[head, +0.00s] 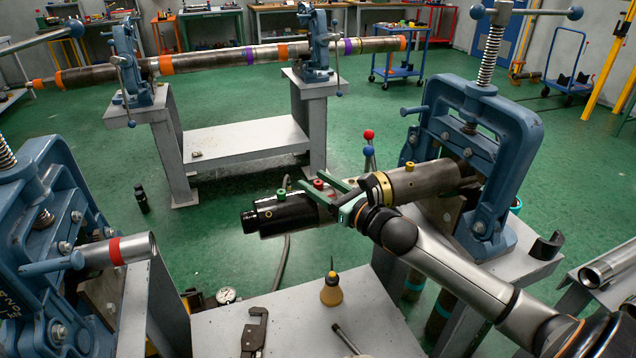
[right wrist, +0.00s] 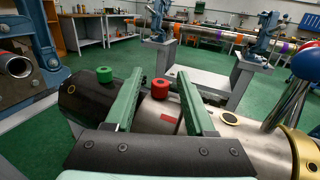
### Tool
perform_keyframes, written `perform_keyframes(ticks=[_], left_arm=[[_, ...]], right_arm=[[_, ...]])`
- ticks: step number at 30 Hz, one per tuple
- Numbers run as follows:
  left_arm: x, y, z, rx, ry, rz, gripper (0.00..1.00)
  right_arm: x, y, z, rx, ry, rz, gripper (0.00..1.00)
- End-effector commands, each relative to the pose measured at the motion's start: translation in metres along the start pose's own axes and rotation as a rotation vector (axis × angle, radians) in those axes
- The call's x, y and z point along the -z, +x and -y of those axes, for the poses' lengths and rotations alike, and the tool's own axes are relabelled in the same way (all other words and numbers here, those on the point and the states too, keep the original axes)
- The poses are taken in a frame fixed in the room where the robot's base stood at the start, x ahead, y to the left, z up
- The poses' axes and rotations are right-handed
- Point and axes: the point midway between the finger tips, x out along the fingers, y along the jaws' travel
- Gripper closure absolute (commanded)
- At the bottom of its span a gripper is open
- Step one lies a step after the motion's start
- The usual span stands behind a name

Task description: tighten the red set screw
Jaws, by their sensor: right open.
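In the right wrist view the red set screw (right wrist: 161,88) shows between the two green fingers of my right gripper (right wrist: 160,76). My right gripper (head: 322,188) is open, with one finger on each side of the knob; I cannot tell whether either finger touches it. A green set screw (head: 281,194) sits to the left of the red one and also shows in the wrist view (right wrist: 104,74). My left gripper is not in view.
A blue vise (head: 470,130) holds the tool's steel body (head: 425,182). A yellow knob (head: 409,166) and levers with red and blue balls (head: 369,151) stand near my arm. A second vise (head: 45,220) is at left. The grey bench (head: 290,325) carries hand tools.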

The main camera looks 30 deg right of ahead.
Motion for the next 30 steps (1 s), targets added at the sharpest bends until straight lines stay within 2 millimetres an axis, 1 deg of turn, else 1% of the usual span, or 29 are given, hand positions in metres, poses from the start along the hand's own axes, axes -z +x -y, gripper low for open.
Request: perform_keyframes(ticks=[4,18,19,30], left_arm=[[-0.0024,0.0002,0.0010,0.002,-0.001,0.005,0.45],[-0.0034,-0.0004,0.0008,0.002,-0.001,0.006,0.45],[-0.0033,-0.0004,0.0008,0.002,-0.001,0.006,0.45],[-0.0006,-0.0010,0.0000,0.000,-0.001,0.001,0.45]], right_arm=[[0.0001,-0.0001,-0.0001,0.000,0.001,0.000,0.45],[0.0000,-0.0003,-0.0001,0.000,0.001,0.001,0.98],[0.0000,-0.0003,-0.0001,0.000,0.001,0.001,1.00],[0.0000,-0.0003,-0.0004,0.001,0.001,0.001,1.00]])
